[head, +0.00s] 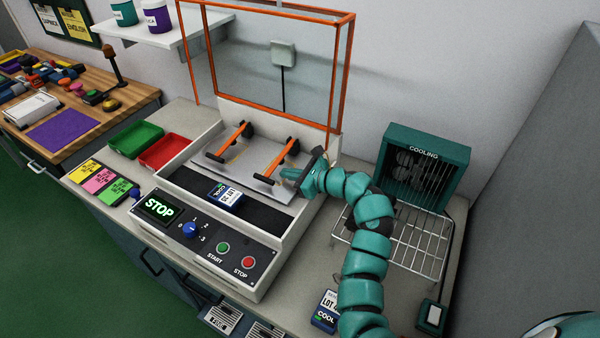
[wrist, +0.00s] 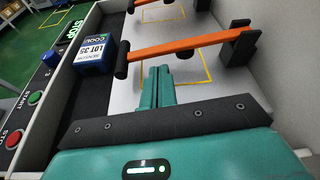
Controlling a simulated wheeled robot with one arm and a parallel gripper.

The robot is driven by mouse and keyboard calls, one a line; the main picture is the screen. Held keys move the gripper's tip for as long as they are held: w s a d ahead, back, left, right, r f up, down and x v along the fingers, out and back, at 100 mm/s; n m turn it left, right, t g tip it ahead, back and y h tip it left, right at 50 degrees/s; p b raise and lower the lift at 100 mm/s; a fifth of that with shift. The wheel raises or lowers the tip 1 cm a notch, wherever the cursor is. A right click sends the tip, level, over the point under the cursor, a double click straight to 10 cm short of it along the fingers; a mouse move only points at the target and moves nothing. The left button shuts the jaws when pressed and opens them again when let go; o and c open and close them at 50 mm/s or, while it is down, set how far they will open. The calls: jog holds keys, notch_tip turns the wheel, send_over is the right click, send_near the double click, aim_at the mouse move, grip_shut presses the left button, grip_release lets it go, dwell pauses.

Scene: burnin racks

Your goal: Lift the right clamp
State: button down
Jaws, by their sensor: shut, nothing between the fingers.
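The right clamp (head: 278,161) is an orange bar with black ends, lying low over the light plate inside the machine. It also crosses the wrist view (wrist: 185,45), from a black pivot block at right to a black cylindrical end at left. The left clamp (head: 229,142) is a similar orange bar, also low. My gripper (head: 287,173) is just right of the right clamp. In the wrist view my gripper (wrist: 158,70) is shut and empty, its fingertips close to the orange bar. I cannot tell whether they touch it.
A blue LOT 35 box (head: 226,195) sits on the machine's black strip. The orange-framed cover (head: 352,60) stands raised. A wire rack (head: 425,240) and a teal cooling unit (head: 428,165) are at right. A control panel (head: 205,232) reading STOP is in front.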

aim_at(279, 160)
jog(key=shift+p+x, duration=0.3)
jog(key=shift+x, duration=1.5)
